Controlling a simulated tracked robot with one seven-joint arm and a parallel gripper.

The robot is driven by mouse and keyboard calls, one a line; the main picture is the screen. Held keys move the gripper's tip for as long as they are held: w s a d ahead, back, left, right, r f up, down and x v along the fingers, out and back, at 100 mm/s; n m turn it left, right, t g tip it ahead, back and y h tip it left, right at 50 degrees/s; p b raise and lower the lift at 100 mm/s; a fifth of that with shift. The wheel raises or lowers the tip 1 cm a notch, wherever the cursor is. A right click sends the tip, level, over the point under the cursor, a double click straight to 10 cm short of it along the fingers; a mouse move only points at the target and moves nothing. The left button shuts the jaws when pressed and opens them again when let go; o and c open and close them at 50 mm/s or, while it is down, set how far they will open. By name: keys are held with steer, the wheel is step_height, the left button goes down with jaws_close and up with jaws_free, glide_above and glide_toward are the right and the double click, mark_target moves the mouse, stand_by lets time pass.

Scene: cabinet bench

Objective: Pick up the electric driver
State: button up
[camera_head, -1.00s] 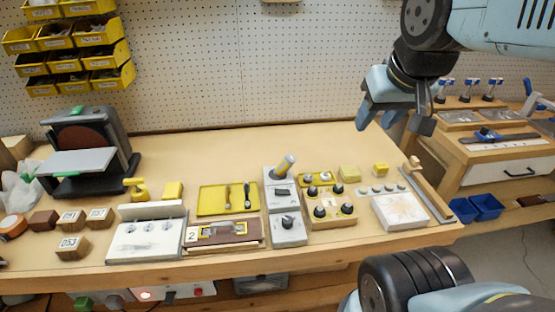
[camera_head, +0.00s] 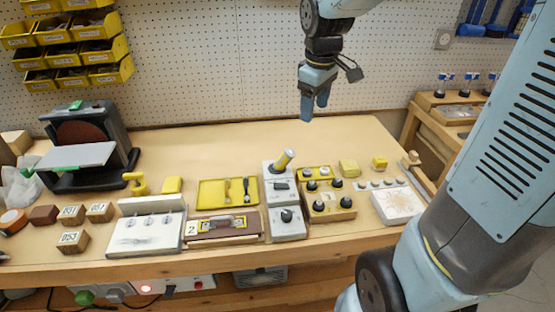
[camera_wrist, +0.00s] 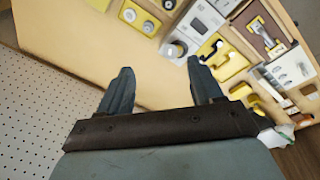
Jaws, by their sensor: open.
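A slim grey cylinder with a yellow band (camera_head: 284,160), which looks like the electric driver, stands tilted at the back of a grey control station (camera_head: 287,220) with a dark panel and a knob. In the wrist view what appears to be its round top end (camera_wrist: 175,48) shows from above, past the right fingertip. My gripper (camera_head: 315,103) is open and empty, pointing down in front of the pegboard, above and behind the driver. In the wrist view both fingers of my gripper (camera_wrist: 160,67) are apart with bare bench between them.
Left of the station is a yellow tray (camera_head: 207,207) with two dark tools; right is a wooden block with black knobs (camera_head: 331,214). A sander (camera_head: 84,150) stands at the left. The back of the bench (camera_head: 220,145) is clear. The pegboard (camera_head: 220,60) rises behind.

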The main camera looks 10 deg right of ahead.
mark_target(287, 159)
steer(key=w+a+f+n, duration=0.1)
steer(key=w+f, duration=0.1)
steer(key=f, duration=0.3)
steer(key=w+a+f+n+g, duration=0.1)
steer(key=w+a+f, duration=0.1)
steer(key=f, duration=0.3)
steer(key=w+a+f+n, duration=0.1)
steer(key=w+f+n, duration=0.1)
steer(key=f, duration=0.3)
steer(key=shift+a+f+g, duration=0.25)
steer(key=shift+a+g, duration=0.1)
steer(key=shift+g, duration=0.05)
steer(key=shift+a+f, duration=0.15)
steer(key=shift+f, duration=1.25)
steer(key=shift+a+f, duration=0.1)
steer(key=shift+f, duration=1.25)
jaws_close()
